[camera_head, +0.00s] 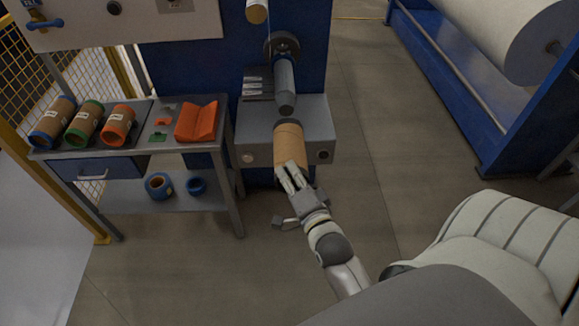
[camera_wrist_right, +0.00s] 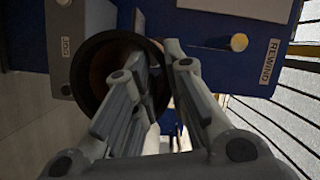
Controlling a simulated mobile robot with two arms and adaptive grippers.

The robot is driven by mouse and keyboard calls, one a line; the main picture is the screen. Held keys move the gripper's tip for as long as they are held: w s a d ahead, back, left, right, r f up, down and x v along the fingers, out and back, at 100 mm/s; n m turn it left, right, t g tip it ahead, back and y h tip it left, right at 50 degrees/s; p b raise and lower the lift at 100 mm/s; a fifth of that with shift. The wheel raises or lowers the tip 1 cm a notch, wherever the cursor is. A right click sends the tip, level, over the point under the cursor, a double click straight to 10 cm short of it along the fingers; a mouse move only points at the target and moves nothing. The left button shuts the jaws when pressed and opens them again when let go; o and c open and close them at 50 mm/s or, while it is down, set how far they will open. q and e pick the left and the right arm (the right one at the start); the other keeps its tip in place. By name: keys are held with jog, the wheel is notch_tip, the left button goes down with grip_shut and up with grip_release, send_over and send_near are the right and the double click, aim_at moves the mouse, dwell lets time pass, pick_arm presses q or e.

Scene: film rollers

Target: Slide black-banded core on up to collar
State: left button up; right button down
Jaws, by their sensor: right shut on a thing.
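The black-banded core (camera_head: 290,146) is a brown cardboard tube with a dark band at its far end. In the right wrist view its dark-rimmed open end (camera_wrist_right: 84,78) faces the camera. My right gripper (camera_head: 292,178) is shut on the near end, with one finger seemingly inside the opening and one outside the wall. The grey shaft (camera_head: 285,82) points towards me from the blue machine, with a round dark collar (camera_head: 281,46) at its base. The core lies just below the shaft's tip in the head view, with a small gap between them. My left gripper is not in view.
A grey machine box (camera_head: 313,126) is behind and beside the core. A large white roll (camera_head: 518,35) stands far right.

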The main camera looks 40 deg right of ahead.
jog(key=shift+w+d, duration=0.15)
jog(key=shift+w, duration=0.25)
jog(key=w+d, duration=0.1)
jog(key=w+d+b, duration=0.1)
jog(key=w, duration=0.1)
jog(key=w+d+b, duration=0.1)
jog(key=shift+w, duration=0.35)
jog(key=shift+w+d, duration=0.2)
jog(key=shift+w, duration=0.2)
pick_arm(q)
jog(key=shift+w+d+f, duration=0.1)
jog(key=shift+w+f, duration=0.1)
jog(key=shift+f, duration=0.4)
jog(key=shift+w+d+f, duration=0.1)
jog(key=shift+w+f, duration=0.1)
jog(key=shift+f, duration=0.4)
pick_arm(e)
jog(key=shift+w+d, duration=0.1)
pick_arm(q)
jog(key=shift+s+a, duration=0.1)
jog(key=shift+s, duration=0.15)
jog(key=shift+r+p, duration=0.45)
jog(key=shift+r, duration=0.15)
pick_arm(e)
jog(key=shift+r, duration=0.1)
jog(key=shift+w+d, duration=0.45)
jog(key=shift+w, duration=0.3)
jog(key=shift+w+d, duration=0.45)
jog(key=shift+w, duration=0.3)
jog(key=shift+w, duration=0.1)
